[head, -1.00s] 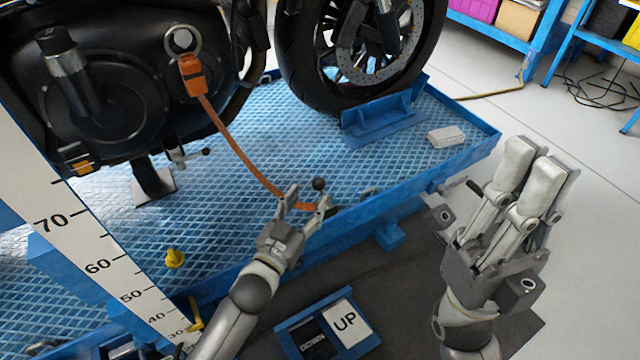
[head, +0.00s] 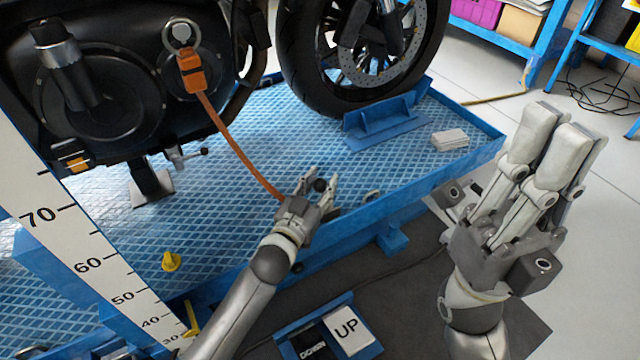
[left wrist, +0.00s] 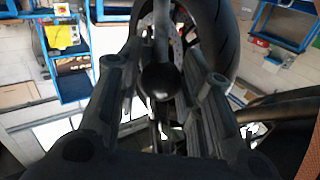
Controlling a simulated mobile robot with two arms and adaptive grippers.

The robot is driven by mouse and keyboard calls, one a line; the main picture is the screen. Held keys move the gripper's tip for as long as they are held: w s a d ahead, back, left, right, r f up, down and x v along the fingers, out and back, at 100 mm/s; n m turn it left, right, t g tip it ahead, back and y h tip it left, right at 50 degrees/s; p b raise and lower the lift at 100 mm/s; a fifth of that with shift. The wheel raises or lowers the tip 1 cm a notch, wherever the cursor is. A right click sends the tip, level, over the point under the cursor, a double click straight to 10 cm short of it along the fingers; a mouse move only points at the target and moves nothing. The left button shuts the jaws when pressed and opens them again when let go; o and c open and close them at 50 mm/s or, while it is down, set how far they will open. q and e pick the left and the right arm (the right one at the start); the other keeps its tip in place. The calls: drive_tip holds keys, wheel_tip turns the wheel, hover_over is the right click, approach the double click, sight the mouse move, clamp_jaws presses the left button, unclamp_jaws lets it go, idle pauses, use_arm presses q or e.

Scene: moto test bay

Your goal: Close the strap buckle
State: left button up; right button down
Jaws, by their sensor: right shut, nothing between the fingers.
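An orange strap (head: 237,148) hangs from an orange fitting (head: 191,70) on the motorcycle's ring. It runs down to my left gripper, which hides its lower end and most of the buckle. A black ball knob (head: 320,185) sits between the fingers of my left gripper (head: 321,179). In the left wrist view, the knob (left wrist: 158,80) also lies between the two spread fingers (left wrist: 158,85). I cannot tell whether they touch it. My left gripper is open. My right gripper (head: 553,130) is shut and empty, off to the right beyond the lift's edge.
The blue lift platform (head: 225,225) has a raised rim along its front. The front wheel (head: 310,70) stands by a blue chock (head: 385,125). A small pale box (head: 449,140) lies at the right. An UP/DOWN control panel (head: 328,325) and a yellow knob (head: 171,262) are nearer.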

use_arm(q)
clamp_jaws()
